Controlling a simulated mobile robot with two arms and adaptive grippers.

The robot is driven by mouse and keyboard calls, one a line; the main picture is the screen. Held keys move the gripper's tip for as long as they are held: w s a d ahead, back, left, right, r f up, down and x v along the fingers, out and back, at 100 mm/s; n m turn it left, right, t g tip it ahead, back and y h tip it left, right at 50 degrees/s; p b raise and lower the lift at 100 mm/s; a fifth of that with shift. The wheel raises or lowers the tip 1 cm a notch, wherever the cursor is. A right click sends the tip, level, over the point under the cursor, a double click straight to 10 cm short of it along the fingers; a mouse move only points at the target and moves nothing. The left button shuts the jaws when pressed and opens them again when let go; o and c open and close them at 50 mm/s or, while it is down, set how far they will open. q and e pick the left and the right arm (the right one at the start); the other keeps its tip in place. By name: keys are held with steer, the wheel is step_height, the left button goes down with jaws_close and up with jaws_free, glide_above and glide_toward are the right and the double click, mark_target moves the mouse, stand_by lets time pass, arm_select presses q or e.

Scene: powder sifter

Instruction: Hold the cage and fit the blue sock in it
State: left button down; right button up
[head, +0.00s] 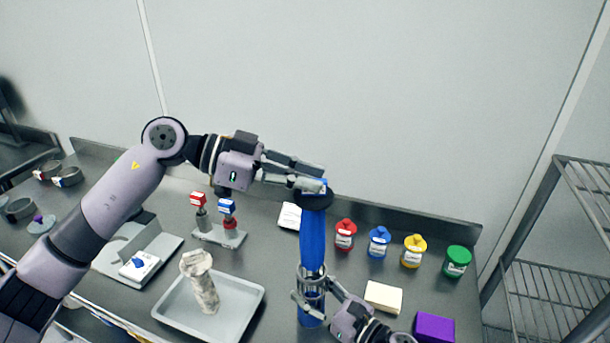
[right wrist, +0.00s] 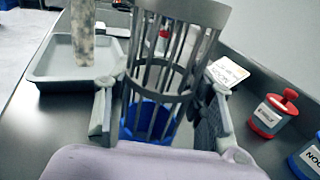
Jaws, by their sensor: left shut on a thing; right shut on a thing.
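The blue sock (head: 312,238) hangs upright as a long tube. My left gripper (head: 318,187) is shut on its dark-collared top end. The metal cage (head: 312,280), a ring of upright bars, stands directly below the sock; it also shows in the right wrist view (right wrist: 165,60). My right gripper (head: 315,300) is shut on the cage, with a finger on each side. Blue shows behind the bars low in the cage (right wrist: 148,120), while the upper bars look see-through. I cannot tell whether this blue is the sock or a separate part, nor whether the sock's lower end is inside the cage.
A grey tray (head: 240,305) holds a mottled beige sock (head: 202,280) to the left. Red (head: 345,235), blue (head: 379,240), yellow (head: 413,250) and green (head: 457,262) jars stand at right. A cream block (head: 383,296) and purple block (head: 434,327) lie nearer.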

mark_target(305, 232)
arm_select(q)
steer(key=shift+f, duration=1.35)
steer(key=shift+f, duration=0.1)
steer(key=shift+f, duration=1.45)
steer(key=shift+f, duration=0.15)
steer(key=shift+f, duration=1.3)
steer(key=shift+f, duration=0.15)
steer(key=shift+f, duration=1.35)
steer(key=shift+f, duration=0.1)
